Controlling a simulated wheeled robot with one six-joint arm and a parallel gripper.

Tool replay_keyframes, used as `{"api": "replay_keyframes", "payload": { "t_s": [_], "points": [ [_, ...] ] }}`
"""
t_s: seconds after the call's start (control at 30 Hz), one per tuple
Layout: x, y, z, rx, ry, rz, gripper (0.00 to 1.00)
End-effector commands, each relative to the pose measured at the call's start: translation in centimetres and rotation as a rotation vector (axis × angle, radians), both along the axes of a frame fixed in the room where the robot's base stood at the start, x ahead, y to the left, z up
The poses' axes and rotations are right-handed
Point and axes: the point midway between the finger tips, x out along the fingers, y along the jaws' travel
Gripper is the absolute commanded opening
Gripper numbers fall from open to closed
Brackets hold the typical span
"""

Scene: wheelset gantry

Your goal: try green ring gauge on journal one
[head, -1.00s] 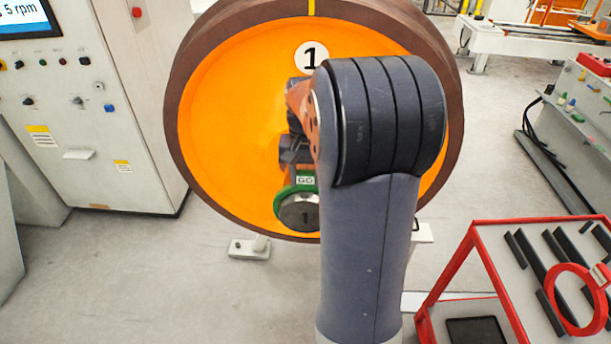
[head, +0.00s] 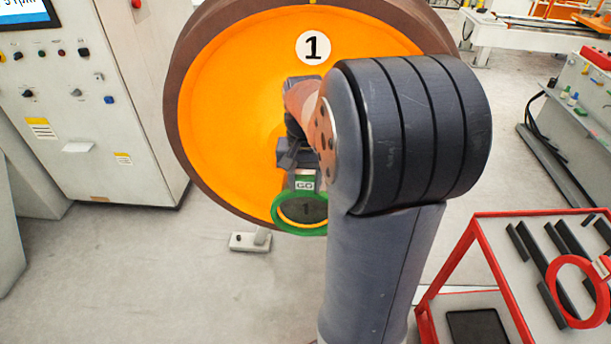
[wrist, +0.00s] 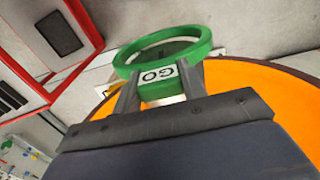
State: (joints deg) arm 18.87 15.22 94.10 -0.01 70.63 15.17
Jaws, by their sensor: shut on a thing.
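The green ring gauge (head: 283,219), with a white GO label on its tab, is held by my gripper (head: 303,178). It also shows in the wrist view (wrist: 205,45), where the two fingers of my gripper (wrist: 159,76) are shut on its tab. Journal one (head: 308,210), a dark round end face marked 1, shows through the ring's opening.
The orange wheel (head: 225,120) with a brown rim and a 1 plate stands behind. A control cabinet (head: 85,110) is at left. A red-framed cart (head: 478,240) at right carries dark bars and a red ring gauge (head: 553,292).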

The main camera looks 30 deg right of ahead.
Motion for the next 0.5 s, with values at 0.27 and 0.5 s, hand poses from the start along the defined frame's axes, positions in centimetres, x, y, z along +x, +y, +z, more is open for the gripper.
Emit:
{"api": "replay_keyframes", "payload": {
  "t_s": [0.27, 0.5],
  "points": [
    [-1.4, 1.0, 0.0, -0.001, -0.001, 0.0, 0.14],
    [-2.6, 1.8, 0.0, -0.001, -0.001, 0.0, 0.14]
  ]
}}
